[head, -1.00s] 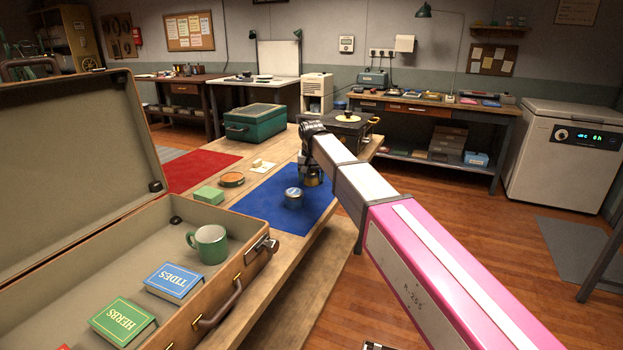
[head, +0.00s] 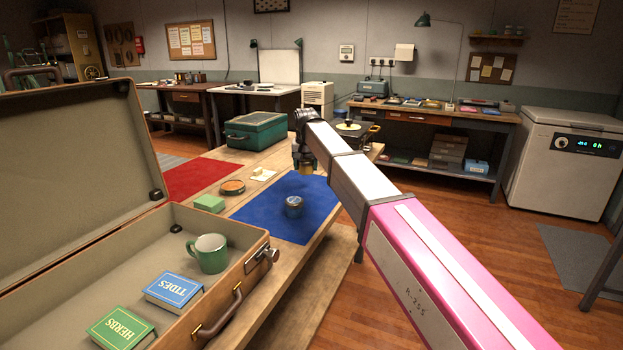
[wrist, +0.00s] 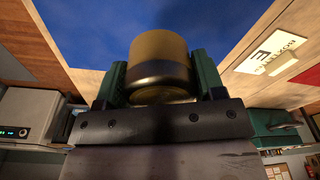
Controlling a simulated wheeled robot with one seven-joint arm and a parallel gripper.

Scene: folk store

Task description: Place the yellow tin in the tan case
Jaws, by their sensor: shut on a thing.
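My gripper (head: 304,160) is shut on the yellow tin (head: 306,167) and holds it above the blue mat (head: 258,211), near the mat's far right part. In the wrist view the tin (wrist: 160,58) sits between the two green fingers, with a dark band around it. The tan case (head: 262,262) stands open at the left, its lid raised. Inside it are a green mug (head: 211,256), a blue book marked TIDES (head: 173,289) and a green book marked HERBS (head: 122,328). The case's right part has bare floor around the mug.
A round orange-brown tin (head: 232,187), a green block (head: 209,203) and a cream item (head: 262,174) lie on the bench. A green box (head: 256,131) stands behind.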

